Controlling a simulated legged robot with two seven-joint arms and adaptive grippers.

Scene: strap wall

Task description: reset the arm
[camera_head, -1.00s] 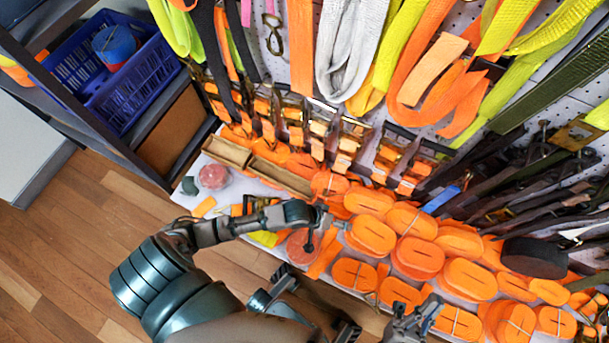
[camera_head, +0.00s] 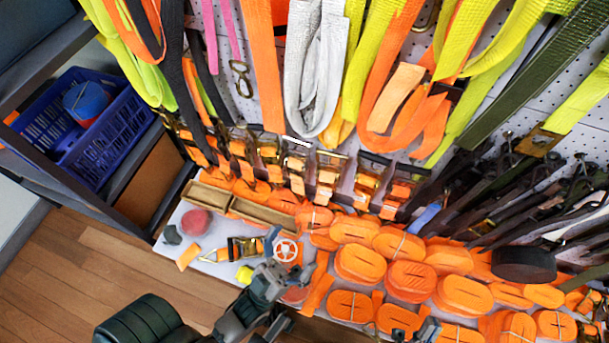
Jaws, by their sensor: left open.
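My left gripper (camera_head: 284,262) is open over the front edge of the white shelf, left of the orange strap rolls (camera_head: 361,264). A small white spoked ring (camera_head: 287,249) shows at its fingertips; I cannot tell whether they touch it. A ratchet buckle with an orange strap (camera_head: 242,248) lies just left of the gripper. My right gripper (camera_head: 425,331) shows only in part at the bottom edge, in front of the rolls, and its jaws cannot be made out.
A blue crate (camera_head: 112,152) with a blue and red roll (camera_head: 86,101) stands on the left rack. Straps hang on the pegboard (camera_head: 522,77) behind. Wooden floor (camera_head: 85,270) is open at lower left.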

